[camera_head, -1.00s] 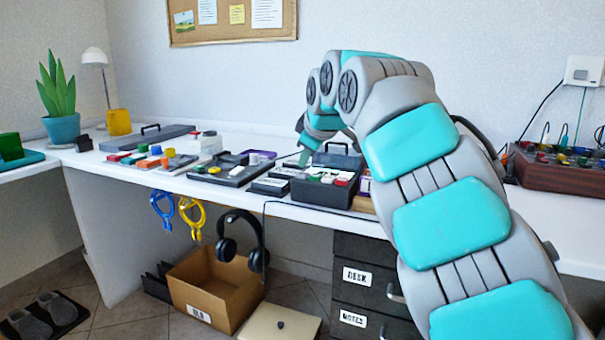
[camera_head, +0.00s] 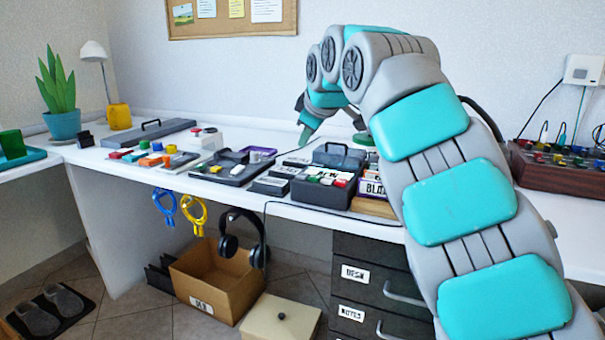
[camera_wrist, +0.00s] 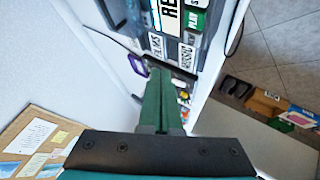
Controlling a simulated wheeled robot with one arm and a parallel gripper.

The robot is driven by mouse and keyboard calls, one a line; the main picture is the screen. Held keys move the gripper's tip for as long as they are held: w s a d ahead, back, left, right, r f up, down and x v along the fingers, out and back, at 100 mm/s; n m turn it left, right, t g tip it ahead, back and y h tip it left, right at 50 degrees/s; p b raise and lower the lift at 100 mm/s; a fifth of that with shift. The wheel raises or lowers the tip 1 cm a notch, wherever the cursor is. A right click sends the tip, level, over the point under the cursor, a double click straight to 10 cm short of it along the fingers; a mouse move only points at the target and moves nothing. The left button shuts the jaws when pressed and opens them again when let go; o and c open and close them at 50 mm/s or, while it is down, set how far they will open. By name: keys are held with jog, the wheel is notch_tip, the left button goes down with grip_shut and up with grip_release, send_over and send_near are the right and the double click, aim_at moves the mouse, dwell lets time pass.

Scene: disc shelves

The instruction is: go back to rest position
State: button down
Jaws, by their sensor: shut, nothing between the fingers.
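My gripper (camera_head: 307,135) hangs over the back of the white desk in the head view, behind the dark boxes. Its green fingers (camera_wrist: 158,102) show in the wrist view, pressed together with nothing between them. My grey and teal arm arches over the right half of the desk and hides part of it. In the wrist view, dark trays with labels lie on the desk beyond the fingertips.
A brown device with knobs (camera_head: 555,173) stands at the right. Headphones (camera_head: 240,238) hang from the front edge above a cardboard box (camera_head: 222,295).

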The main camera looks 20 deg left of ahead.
dwell(0.4)
jog(key=d+m, duration=0.1)
jog(key=d, duration=0.2)
jog(key=d+m+h, duration=0.1)
jog(key=d, duration=0.2)
jog(key=w+d+f+m+h, duration=0.1)
jog(key=d, duration=0.2)
jog(key=shift+d+m, duration=0.25)
jog(key=shift+m, duration=0.15)
jog(key=s+d+f+m+g+h, duration=0.1)
jog(key=s+d+f+m, duration=0.2)
jog(key=d, duration=0.4)
jog(key=s+d+f+m+g+h+p, duration=0.1)
jog(key=s+d+f+m, duration=0.1)
jog(key=s+d+f, duration=0.3)
jog(key=s+d+m+h, duration=0.1)
jog(key=s+d+m, duration=0.15)
jog(key=d, duration=0.55)
jog(key=s+d+f+m+g, duration=0.1)
jog(key=s+d+f+g, duration=0.1)
jog(key=s+f, duration=0.5)
jog(key=s+d+f+m+g, duration=0.2)
jog(key=s+f, duration=0.5)
jog(key=s, duration=0.8)
jog(key=s+d+f+m+g, duration=0.2)
jog(key=s+f, duration=0.5)
jog(key=s, duration=0.4)
jog(key=shift+s+d+g+h+p, duration=0.3)
jog(key=shift+d+g+p, duration=0.25)
jog(key=shift+d, duration=0.6)
